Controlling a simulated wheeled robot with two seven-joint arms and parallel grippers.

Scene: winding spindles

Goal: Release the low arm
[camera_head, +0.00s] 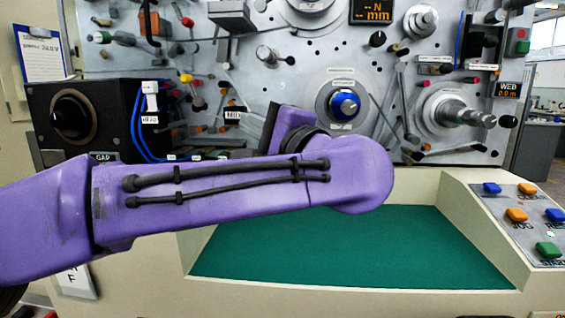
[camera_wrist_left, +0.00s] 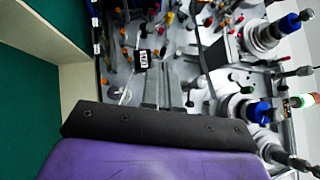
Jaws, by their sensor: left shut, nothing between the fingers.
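The grey machine panel (camera_head: 300,80) fills the back of the head view and carries several arms, rollers and knobs. A slim grey arm (camera_head: 404,105) hangs right of the blue-capped spindle (camera_head: 344,104). A low dark arm (camera_head: 445,152) lies near the panel's bottom edge; I cannot tell which is the task's low arm. My left gripper (camera_wrist_left: 158,125) shows as a dark bar on a purple body in the left wrist view. It is shut and empty, facing the lower panel. In the head view my purple forearm hides most of it and part of the lower panel.
A green-floored tray (camera_head: 350,250) lies below the panel, its bed clear. A black box with a knob (camera_head: 75,115) stands at left, with blue cables beside it. A button console (camera_head: 520,215) is at right. A bare metal spindle (camera_head: 465,115) sticks out at right.

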